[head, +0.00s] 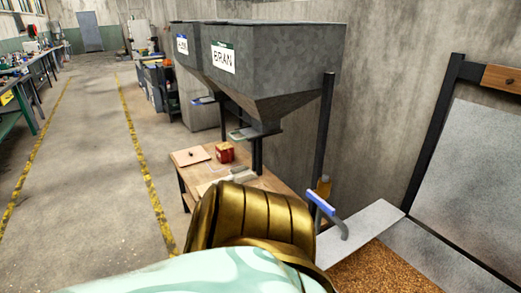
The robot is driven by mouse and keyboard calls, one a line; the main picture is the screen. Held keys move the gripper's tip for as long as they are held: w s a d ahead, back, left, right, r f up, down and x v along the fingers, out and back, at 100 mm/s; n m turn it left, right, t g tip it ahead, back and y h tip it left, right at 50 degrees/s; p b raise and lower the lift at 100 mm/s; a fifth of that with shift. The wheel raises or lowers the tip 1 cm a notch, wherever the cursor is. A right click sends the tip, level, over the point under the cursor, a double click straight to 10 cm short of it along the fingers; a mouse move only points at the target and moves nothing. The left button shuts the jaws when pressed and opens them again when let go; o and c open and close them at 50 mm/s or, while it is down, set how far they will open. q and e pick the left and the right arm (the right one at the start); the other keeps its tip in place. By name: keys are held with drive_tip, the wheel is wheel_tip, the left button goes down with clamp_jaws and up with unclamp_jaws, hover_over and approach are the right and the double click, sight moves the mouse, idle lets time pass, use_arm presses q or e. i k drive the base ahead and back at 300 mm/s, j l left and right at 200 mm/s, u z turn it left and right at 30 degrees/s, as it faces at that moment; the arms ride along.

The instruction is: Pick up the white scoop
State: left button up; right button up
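I cannot clearly make out a white scoop. A pale, flat-looking item (211,184) lies on the low wooden table (180,170), partly hidden behind a gold, ribbed part that looks like my own arm. I cannot tell whether this item is the scoop. Neither of my grippers shows in the head view.
A grey hopper labelled BRAN (280,65) stands over the table, another behind it. The table bears a red box (225,152) and a light board (191,156). A blue-handled lever (321,203) is near a grain-filled bin (385,275).

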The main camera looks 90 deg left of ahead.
sight(241, 174)
drive_tip(key=u, duration=2.95)
drive_tip(key=i+j+z, duration=0.2)
drive_tip(key=z, duration=0.25)
drive_tip(key=i+j+z, duration=0.2)
drive_tip(key=j+z, duration=0.25)
drive_tip(key=l, duration=0.1)
